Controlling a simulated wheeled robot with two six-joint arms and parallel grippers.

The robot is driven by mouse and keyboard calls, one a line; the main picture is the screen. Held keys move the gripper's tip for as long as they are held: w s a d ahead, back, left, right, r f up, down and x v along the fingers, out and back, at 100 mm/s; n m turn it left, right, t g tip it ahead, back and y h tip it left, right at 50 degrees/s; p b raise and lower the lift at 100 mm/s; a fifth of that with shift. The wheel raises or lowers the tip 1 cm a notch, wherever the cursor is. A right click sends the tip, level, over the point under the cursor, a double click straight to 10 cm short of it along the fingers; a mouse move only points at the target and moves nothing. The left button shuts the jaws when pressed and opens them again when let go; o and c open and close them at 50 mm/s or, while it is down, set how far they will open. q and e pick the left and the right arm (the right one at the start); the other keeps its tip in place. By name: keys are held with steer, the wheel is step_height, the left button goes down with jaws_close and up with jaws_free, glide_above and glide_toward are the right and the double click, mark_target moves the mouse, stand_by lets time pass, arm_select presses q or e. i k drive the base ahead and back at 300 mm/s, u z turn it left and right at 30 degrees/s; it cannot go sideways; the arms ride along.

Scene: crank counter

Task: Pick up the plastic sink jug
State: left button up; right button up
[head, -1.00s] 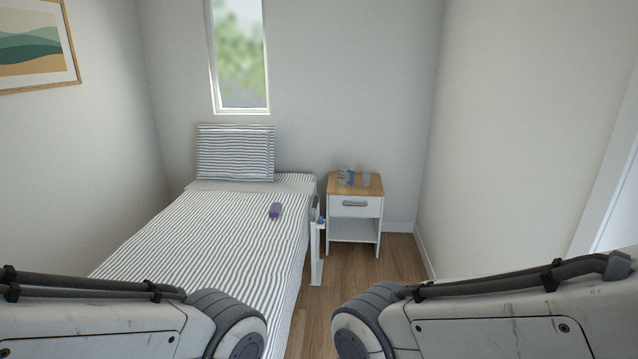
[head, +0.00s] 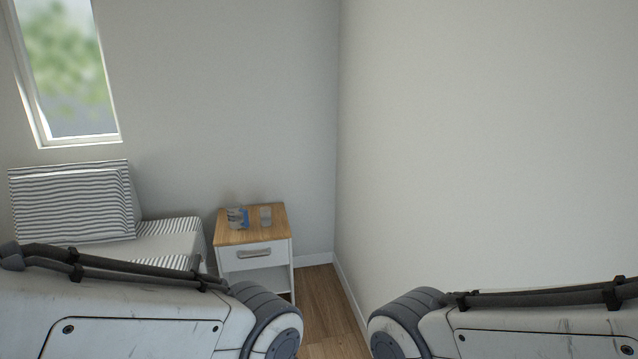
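No thing that I can surely name as the plastic sink jug shows. Two small vessels stand on the wooden top of the nightstand: a clear one with blue on it (head: 237,218) and a clear glass-like one (head: 265,216). They are too small to make out well. My two arms come in from the lower left and lower right, and both grippers are out of the picture.
The white nightstand (head: 254,254) with a drawer stands beside the striped bed (head: 165,242) and its pillow (head: 72,203). A bare wall (head: 490,140) fills the right side. A strip of wood floor (head: 325,305) is clear between nightstand and wall.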

mark_target(237, 217)
steer(key=z, duration=0.05)
steer(key=i, duration=2)
steer(key=u, duration=0.65)
steer(key=i, duration=1.95)
steer(key=u, duration=0.5)
